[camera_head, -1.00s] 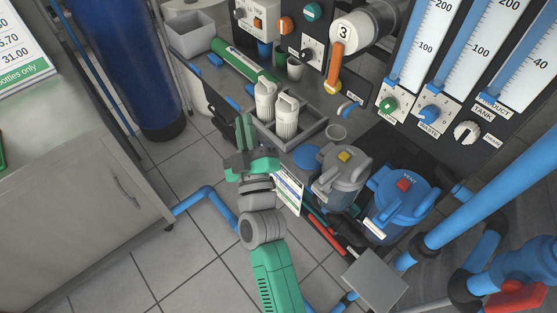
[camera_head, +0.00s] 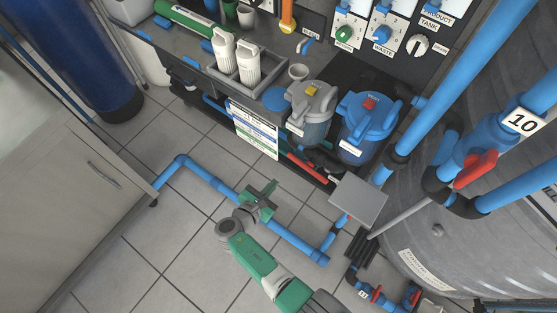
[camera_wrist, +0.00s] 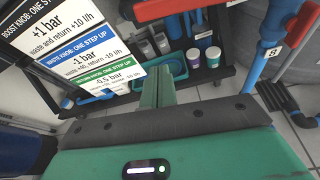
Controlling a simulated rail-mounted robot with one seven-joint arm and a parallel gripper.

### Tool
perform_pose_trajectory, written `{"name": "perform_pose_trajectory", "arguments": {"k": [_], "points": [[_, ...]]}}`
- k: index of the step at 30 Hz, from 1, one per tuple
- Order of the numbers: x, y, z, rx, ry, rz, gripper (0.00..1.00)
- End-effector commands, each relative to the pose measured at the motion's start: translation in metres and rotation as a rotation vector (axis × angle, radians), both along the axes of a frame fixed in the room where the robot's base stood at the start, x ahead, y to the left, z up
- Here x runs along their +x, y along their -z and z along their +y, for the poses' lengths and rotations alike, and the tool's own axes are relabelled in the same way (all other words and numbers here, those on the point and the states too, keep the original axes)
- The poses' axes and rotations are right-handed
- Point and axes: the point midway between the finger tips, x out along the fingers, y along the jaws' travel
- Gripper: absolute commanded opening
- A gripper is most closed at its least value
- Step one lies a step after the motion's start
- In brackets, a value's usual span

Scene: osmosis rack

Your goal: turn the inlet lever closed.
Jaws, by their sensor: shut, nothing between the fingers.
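My gripper (camera_head: 262,194) is shut and empty, low over the tiled floor in front of the rack, near a blue floor pipe. Its closed green fingers (camera_wrist: 166,88) also show in the wrist view. No lever is labelled as the inlet in readable text. A red lever (camera_head: 475,170) sits on the blue pipe by tag 10 at the right. A smaller red lever (camera_head: 376,294) sits on low blue piping at the bottom. In the wrist view a red lever (camera_wrist: 298,27) stands by a blue pipe with tag 8. My gripper touches none of these.
The blue floor pipe (camera_head: 220,185) runs beside my gripper. A grey plate (camera_head: 358,201) stands to its right. Grey and blue filter housings (camera_head: 366,128) stand at the rack's front. A large grey tank (camera_head: 430,235) fills the right.

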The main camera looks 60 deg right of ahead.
Motion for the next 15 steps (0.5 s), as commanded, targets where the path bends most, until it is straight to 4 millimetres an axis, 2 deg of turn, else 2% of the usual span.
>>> {"name": "perform_pose_trajectory", "arguments": {"k": [14,15], "points": [[-0.011,0.038,-0.092,0.002,0.003,-0.003,0.0],[-0.011,0.02,-0.089,0.001,-0.001,-0.004,0.0]]}}
